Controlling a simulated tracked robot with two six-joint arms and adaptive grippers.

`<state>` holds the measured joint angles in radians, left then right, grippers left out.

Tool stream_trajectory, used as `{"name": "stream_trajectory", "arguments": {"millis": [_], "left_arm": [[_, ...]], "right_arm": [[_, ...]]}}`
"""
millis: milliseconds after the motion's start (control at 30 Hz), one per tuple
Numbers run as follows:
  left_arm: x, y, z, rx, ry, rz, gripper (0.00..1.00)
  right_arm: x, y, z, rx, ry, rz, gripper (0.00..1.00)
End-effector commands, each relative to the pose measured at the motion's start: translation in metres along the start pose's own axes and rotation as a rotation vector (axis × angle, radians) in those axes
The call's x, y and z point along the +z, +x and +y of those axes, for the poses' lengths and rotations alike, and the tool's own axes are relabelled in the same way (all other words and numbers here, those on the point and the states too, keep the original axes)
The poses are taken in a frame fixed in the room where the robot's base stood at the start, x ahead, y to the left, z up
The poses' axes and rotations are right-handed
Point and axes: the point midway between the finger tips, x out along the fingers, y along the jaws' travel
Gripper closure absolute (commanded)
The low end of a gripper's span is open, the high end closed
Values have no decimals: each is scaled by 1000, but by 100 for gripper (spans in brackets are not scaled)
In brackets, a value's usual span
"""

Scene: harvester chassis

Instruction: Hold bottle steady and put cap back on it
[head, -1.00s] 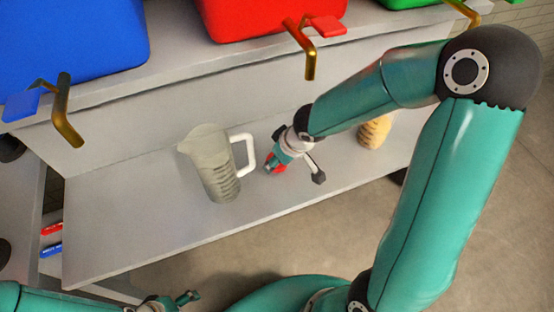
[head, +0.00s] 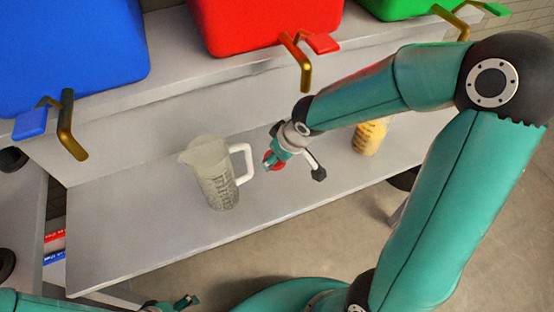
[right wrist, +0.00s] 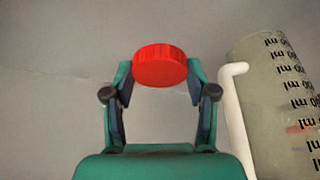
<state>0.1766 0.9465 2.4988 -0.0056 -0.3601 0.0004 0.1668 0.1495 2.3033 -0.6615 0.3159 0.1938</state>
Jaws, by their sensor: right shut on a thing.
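My right gripper (head: 271,162) is shut on a red round cap (right wrist: 160,66). In the right wrist view the ribbed cap sits between the fingertips against the grey surface. In the head view the cap (head: 270,156) is largely covered by the gripper, just right of the jug's handle. My left gripper (head: 185,301) shows only in part at the bottom edge, away from the shelf, and its jaws are too small to read. I cannot make out a clear bottle. A yellowish ribbed object (head: 370,138), partly behind my right arm, stands on the shelf further right.
A translucent measuring jug (head: 215,172) with a white handle stands upright on the grey shelf (head: 130,225); it is close on the right in the right wrist view (right wrist: 275,100). Blue (head: 70,50), red (head: 260,22) and green (head: 400,8) bins stand above, with brass-coloured taps.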

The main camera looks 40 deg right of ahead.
Motion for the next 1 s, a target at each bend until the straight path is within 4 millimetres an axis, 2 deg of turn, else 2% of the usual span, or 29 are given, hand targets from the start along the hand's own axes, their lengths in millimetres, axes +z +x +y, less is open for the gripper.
{"name": "stream_trajectory", "arguments": {"millis": [33, 100, 233, 433, 500, 700, 900, 1000], "left_arm": [[0, -6, 2, 0, 0, 0, 18], [0, -5, 2, 0, 0, 1, 18], [0, 9, -3, 0, 0, -1, 18], [0, 20, -7, 0, 0, 0, 18], [0, 39, -14, 0, 0, 1, 18], [0, 75, -27, 0, 0, -1, 18], [0, 94, -34, 0, 0, 0, 18], [0, 95, -34, 0, 0, 0, 18]], "right_arm": [[-7, -13, 1, 3, 1, 5, 57], [-6, -21, -1, 1, -1, 3, 57], [22, -25, -12, 1, -2, 3, 57], [65, -44, -33, 1, -2, 5, 57], [78, -42, -37, 5, -2, 11, 57], [111, -56, -53, 2, -4, 14, 57], [141, -72, -67, -2, -5, 10, 57], [148, -79, -72, -2, -6, 5, 57]]}}
